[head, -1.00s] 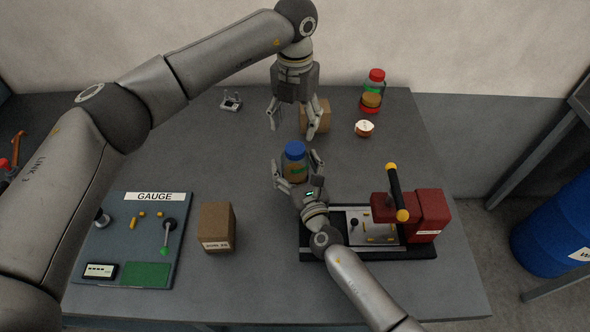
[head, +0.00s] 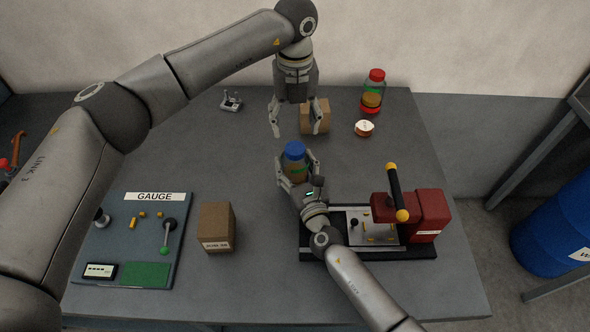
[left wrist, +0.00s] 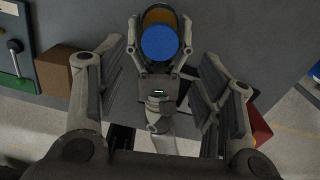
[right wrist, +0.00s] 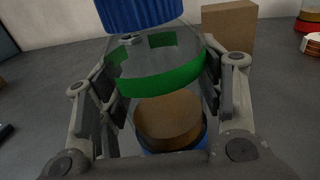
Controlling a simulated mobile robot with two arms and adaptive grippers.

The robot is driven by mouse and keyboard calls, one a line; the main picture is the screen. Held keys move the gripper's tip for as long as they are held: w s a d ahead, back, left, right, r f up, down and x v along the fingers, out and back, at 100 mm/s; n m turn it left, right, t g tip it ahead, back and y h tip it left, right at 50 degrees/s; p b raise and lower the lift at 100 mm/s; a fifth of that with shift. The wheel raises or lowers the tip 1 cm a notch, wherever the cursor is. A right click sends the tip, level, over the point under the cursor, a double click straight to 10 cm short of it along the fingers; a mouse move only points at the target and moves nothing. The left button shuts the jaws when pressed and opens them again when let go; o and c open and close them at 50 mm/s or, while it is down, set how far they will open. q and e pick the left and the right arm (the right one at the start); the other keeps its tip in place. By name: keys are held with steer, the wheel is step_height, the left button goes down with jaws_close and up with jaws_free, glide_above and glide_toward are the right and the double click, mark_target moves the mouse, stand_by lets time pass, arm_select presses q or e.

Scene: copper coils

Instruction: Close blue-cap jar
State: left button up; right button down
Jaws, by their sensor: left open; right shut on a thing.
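My right gripper (head: 298,168) is shut on the jar body, fingers on both sides, also in the right wrist view (right wrist: 165,85). My left gripper (head: 296,131) is open and empty, pointing down, above and apart from the cap. In the left wrist view the cap (left wrist: 160,43) lies between its fingers.
A cardboard box (head: 315,115) stands behind the jar, another (head: 217,227) at left. A gauge board (head: 125,240) lies left; a red-and-black lever device (head: 420,215) stands right.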

mark_target(295, 148)
arm_select(q)
steer(key=n, duration=0.3)
stand_by(0.4)
steer(key=shift+f, duration=4)
